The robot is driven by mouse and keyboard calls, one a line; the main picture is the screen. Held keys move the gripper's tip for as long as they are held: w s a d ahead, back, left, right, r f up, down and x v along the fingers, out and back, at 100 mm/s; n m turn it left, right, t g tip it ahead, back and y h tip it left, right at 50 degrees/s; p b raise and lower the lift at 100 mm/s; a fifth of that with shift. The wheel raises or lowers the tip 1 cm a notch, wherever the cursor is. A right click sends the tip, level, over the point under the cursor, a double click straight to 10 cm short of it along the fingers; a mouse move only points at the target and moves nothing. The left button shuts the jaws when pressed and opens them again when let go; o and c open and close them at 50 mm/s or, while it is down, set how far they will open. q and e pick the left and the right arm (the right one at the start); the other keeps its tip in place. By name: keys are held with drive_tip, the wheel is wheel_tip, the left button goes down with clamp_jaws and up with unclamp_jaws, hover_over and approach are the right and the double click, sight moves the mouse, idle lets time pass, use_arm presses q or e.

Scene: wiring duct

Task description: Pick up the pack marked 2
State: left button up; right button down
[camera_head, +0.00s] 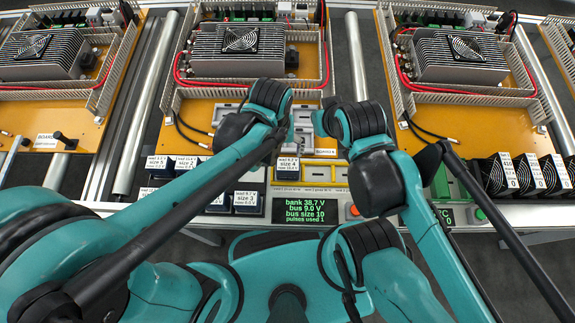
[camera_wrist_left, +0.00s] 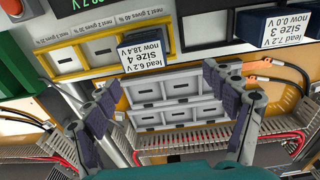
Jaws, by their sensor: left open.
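The pack marked size 2 (camera_head: 185,164) is dark with a white label and stands in the row left of centre in the head view, partly behind my left arm. My left gripper (camera_wrist_left: 165,96) is open and empty in the left wrist view, its fingers on either side of a light grey slotted block. The pack marked size 4 (camera_wrist_left: 150,56) sits in a yellow-edged rack just beyond the fingers, not between them.
The pack marked size 5 (camera_head: 157,165) is next to size 2. A green-lettered display (camera_head: 304,211) reads bus 9.0 V. Orange boards with finned units (camera_head: 240,52) and wiring ducts lie behind. Several fan packs (camera_head: 525,175) stand at right.

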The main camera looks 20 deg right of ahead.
sight(288, 164)
use_arm(q)
drive_tip(key=shift+s+d+f, duration=0.3)
drive_tip(key=shift+d, duration=0.2)
drive_tip(key=shift+s+d+f, duration=0.3)
drive_tip(key=shift+d, duration=0.2)
wheel_tip(288, 164, down, 3)
drive_tip(key=shift+s+r+b, duration=0.1)
drive_tip(key=shift+b, duration=0.5)
drive_tip(key=f+b, duration=0.2)
drive_tip(key=f, duration=0.3)
drive_tip(key=shift+d+b, duration=0.2)
drive_tip(key=shift+b, duration=0.2)
drive_tip(key=shift+s, duration=0.1)
drive_tip(key=shift+c, duration=1.1)
drive_tip(key=c, duration=1.3)
drive_tip(key=shift+r, duration=0.2)
